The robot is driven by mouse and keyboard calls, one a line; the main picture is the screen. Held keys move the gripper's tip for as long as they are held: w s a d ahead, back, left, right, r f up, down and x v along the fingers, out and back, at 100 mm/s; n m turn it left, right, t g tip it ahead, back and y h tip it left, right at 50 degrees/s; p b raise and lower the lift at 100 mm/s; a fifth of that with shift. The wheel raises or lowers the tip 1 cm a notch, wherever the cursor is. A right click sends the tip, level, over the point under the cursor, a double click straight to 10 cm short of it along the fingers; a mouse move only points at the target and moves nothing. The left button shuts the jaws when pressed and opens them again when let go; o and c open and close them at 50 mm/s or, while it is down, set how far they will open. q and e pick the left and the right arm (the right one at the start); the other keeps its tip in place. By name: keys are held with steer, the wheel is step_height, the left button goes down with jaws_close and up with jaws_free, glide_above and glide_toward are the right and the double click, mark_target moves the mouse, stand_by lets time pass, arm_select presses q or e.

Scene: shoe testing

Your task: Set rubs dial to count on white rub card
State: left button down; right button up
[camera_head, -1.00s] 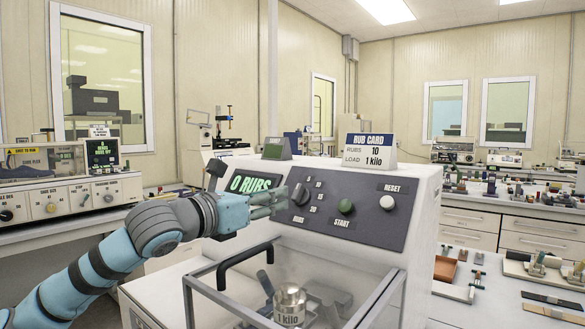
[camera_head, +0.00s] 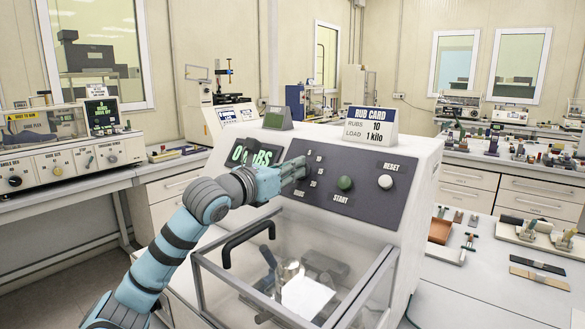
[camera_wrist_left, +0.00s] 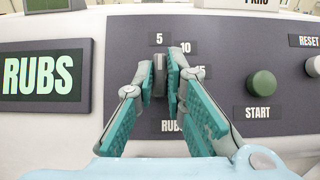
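The white rub card (camera_head: 371,127) stands on top of the machine and reads RUBS 10, LOAD 1 kilo. The dark rubs dial (camera_wrist_left: 159,75) is on the sloping grey panel, with 5, 10 and 15 printed around its upper right. Its grip bar stands about upright, below the 5; I cannot make out a pointer mark. My left gripper (camera_wrist_left: 158,80) has one finger on each side of the bar and appears closed on it. In the head view, the left gripper (camera_head: 303,170) hides most of the dial. My right gripper is out of view.
The green START button (camera_head: 345,183) and white RESET button (camera_head: 385,182) sit right of the dial. The display (camera_head: 256,155), partly hidden by my arm in the head view, is to the left. A clear cover with a black handle (camera_head: 248,241) lies below the panel.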

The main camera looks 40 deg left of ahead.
arm_select(q)
steer(key=shift+a+m+h, duration=0.1)
steer(key=shift+m+h, duration=0.3)
steer(key=shift+m, duration=0.1)
steer(key=shift+m+h, duration=0.3)
steer(key=shift+m, duration=0.1)
steer(key=shift+a+r+m+h+p, duration=0.15)
steer(key=shift+m+h+p, duration=0.15)
steer(key=shift+m+h, duration=0.45)
steer(key=m+h+p, duration=0.1)
steer(key=m, duration=0.1)
steer(key=m+g+h+p, duration=0.1)
steer(key=m+p, duration=0.1)
steer(key=m, duration=0.1)
steer(key=shift+a+r+g+h, duration=0.1)
steer(key=shift+r+g+h, duration=0.1)
steer(key=shift+g+h, duration=0.1)
steer(key=shift+f+m+g+h+p, duration=0.1)
steer(key=shift+m+g+h+p, duration=0.4)
steer(key=shift+m, duration=0.65)
steer(key=c, duration=1.6)
jaws_free()
steer(key=shift+f, duration=0.1)
steer(key=shift+c, duration=0.2)
